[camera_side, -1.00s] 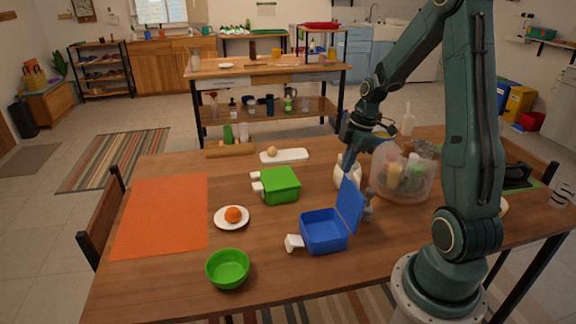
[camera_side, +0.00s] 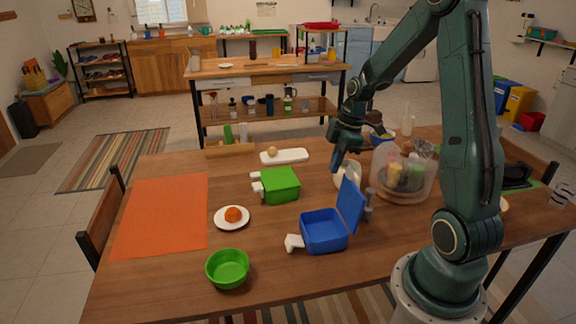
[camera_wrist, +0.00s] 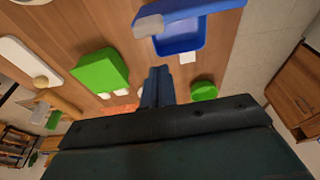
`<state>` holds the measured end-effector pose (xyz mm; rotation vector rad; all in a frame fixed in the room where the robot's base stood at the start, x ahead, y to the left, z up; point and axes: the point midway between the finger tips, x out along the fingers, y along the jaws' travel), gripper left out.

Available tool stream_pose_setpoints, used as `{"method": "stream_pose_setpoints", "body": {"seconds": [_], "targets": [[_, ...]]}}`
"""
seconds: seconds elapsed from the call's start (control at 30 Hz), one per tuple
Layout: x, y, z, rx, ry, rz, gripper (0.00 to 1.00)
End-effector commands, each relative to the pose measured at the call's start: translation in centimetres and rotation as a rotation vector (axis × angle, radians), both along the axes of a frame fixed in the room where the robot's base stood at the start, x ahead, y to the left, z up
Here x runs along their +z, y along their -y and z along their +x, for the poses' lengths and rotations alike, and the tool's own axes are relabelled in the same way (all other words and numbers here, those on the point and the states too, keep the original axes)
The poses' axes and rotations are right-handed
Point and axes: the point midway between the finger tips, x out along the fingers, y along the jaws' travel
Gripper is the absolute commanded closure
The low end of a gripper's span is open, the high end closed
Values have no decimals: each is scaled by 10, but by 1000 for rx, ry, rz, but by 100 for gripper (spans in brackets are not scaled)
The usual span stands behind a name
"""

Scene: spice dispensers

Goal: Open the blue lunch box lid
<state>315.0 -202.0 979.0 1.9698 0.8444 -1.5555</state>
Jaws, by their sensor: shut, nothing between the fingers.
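The blue lunch box (camera_side: 324,233) stands on the wooden table with its blue lid (camera_side: 350,205) raised, tilted up at its right side. Its white latch (camera_side: 294,242) points to the left. In the wrist view the blue box (camera_wrist: 183,40) shows at the top, with the lid (camera_wrist: 190,9) at the upper edge. My gripper (camera_side: 338,160) is shut and empty, above the table behind the lid and apart from it. Its fingers (camera_wrist: 157,84) are together in the wrist view.
A closed green box (camera_side: 278,185) stands behind the blue box. A plate (camera_side: 232,224) with an orange item, a green bowl (camera_side: 228,268) and an orange mat (camera_side: 160,215) lie left. A clear container (camera_side: 412,185) and a white jug (camera_side: 345,174) stand close to my gripper.

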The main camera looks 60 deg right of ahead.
Motion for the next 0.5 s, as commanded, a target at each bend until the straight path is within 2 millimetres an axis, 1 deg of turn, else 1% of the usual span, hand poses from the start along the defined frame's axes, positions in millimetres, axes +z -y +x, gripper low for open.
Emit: {"method": "stream_pose_setpoints", "body": {"seconds": [0.03, 0.27, 0.5], "targets": [[1, -4, 4, 5, 1, -1, 100], [28, 7, -6, -1, 3, -3, 100], [61, 20, -17, -2, 4, -4, 100]]}}
